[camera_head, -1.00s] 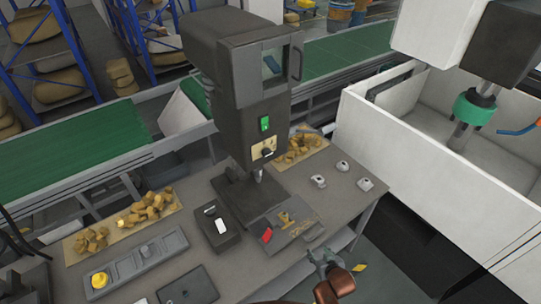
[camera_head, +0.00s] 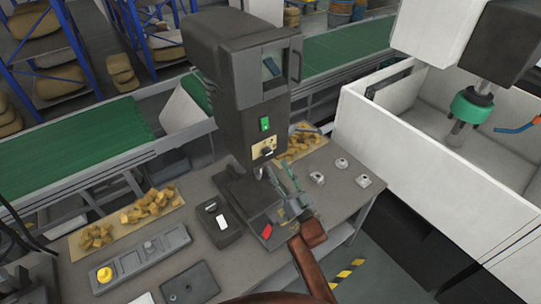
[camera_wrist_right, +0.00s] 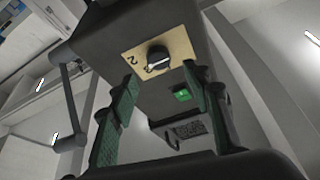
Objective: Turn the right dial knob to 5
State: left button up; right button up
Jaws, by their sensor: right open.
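A black dial knob (camera_head: 267,151) sits on a tan plate on the front of a dark upright machine (camera_head: 236,115). In the right wrist view the knob (camera_wrist_right: 158,58) shows larger, with a light pointer mark. A "2" is readable on its plate; the other figures are partly hidden or too small. My right gripper (camera_head: 281,174) is in front of the machine, below and slightly right of the knob. In the wrist view its green-padded fingers (camera_wrist_right: 163,84) are apart and empty, with the knob beyond the tips, not touching. My left gripper is not in view.
A green lit switch (camera_head: 264,124) is above the knob. Small metal parts (camera_head: 318,179) stand on the grey table to the right. A black box (camera_head: 219,222) and a panel with a yellow button (camera_head: 104,274) lie left. A white-walled tank (camera_head: 420,170) stands right.

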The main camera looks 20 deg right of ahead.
aim_at(269, 154)
jog(key=p+x, duration=0.1)
jog(key=x, duration=0.5)
jog(key=shift+w+r+p, duration=0.1)
jog(key=shift+w+p, duration=0.1)
jog(key=shift+p, duration=0.15)
jog(key=shift+a, duration=0.1)
jog(key=shift+c, duration=0.6)
jog(key=c, duration=1)
